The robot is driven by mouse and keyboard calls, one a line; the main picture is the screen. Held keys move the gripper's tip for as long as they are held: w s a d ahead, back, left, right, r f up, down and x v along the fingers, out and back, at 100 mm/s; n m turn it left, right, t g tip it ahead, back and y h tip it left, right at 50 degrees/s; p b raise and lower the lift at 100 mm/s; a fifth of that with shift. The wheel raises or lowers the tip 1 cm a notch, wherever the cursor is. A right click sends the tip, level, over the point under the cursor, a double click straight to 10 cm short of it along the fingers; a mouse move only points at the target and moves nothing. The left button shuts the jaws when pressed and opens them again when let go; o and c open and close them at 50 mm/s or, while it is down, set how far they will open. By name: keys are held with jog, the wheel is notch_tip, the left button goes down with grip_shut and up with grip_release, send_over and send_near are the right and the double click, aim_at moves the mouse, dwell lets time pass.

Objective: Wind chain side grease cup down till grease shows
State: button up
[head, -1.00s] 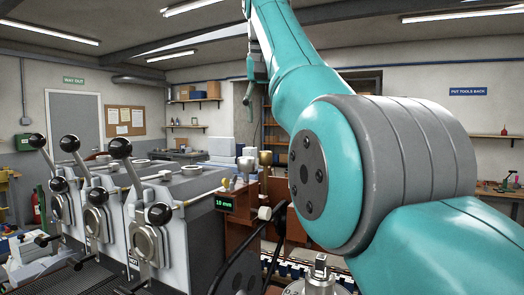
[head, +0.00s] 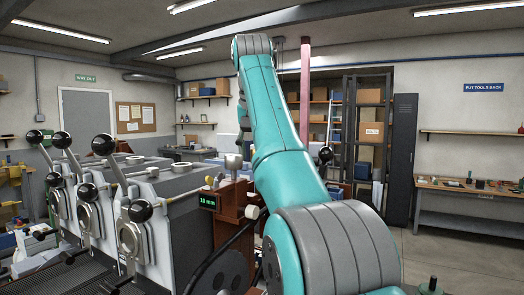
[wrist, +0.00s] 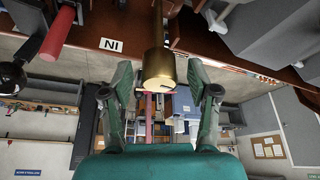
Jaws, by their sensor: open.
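A brass cylinder, which looks like a grease cup (wrist: 157,58), hangs into the wrist view from the top, its round end facing the camera. My gripper (wrist: 158,76) is open, with one finger on each side of the cup and a visible gap at both sides. How deep the cup sits between the fingers I cannot tell. No grease is visible.
The roaster levers (head: 110,150) stand left in the head view. Open floor (head: 440,250) shows at the right.

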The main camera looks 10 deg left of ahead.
grip_shut()
jog(key=shift+m+h, duration=0.9)
jog(key=shift+m, duration=1.4)
grip_release()
